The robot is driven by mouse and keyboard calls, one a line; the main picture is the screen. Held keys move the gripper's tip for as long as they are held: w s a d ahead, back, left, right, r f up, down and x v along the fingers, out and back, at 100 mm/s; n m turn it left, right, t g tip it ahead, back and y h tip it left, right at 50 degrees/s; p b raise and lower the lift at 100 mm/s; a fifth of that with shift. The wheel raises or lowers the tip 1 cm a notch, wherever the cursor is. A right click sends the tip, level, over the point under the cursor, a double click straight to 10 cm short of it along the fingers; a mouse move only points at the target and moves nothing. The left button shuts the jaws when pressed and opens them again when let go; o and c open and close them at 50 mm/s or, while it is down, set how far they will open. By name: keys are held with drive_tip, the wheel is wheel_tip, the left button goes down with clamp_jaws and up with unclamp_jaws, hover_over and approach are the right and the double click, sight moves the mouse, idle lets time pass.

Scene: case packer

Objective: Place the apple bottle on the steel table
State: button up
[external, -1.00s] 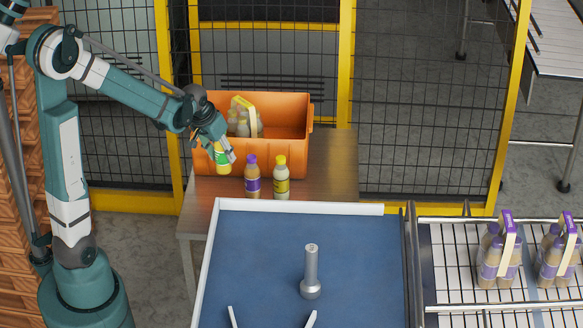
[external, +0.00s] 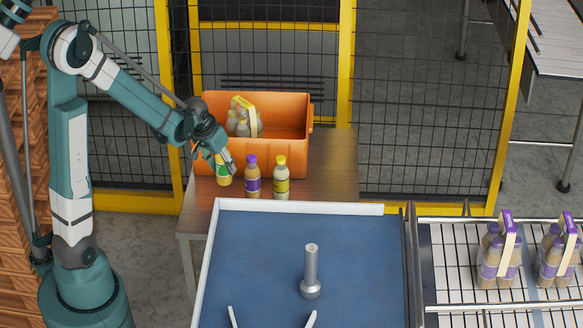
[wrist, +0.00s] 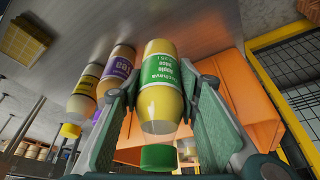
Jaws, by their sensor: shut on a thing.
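The apple bottle (external: 223,178) has a green label and a green cap, and holds pale yellow juice. It also shows in the wrist view (wrist: 160,85), between the two fingers of my gripper (wrist: 163,118). My gripper (external: 226,162) is shut on it near the cap end. The bottle looks about upright, over the left part of the steel table (external: 335,175), in front of the orange crate. Its base is at or very near the tabletop; I cannot tell if it touches.
A purple-capped bottle (external: 252,178) and a yellow-capped bottle (external: 281,179) stand just right of the apple bottle. The orange crate (external: 285,160) behind holds a bottle pack. The table's right side is clear. A blue-topped table (external: 260,260) is in front.

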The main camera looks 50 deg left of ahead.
sight(218, 165)
drive_tip(key=shift+f, duration=0.8)
drive_tip(key=shift+f, duration=0.1)
drive_tip(key=shift+f, duration=1.95)
drive_tip(key=shift+f, duration=0.15)
drive_tip(key=o, duration=1.1)
drive_tip(key=shift+c, duration=0.2)
drive_tip(key=shift+r, duration=0.25)
drive_tip(key=shift+p+v, duration=0.3)
drive_tip(key=shift+v, duration=5.6)
drive_tip(key=shift+s, duration=0.15)
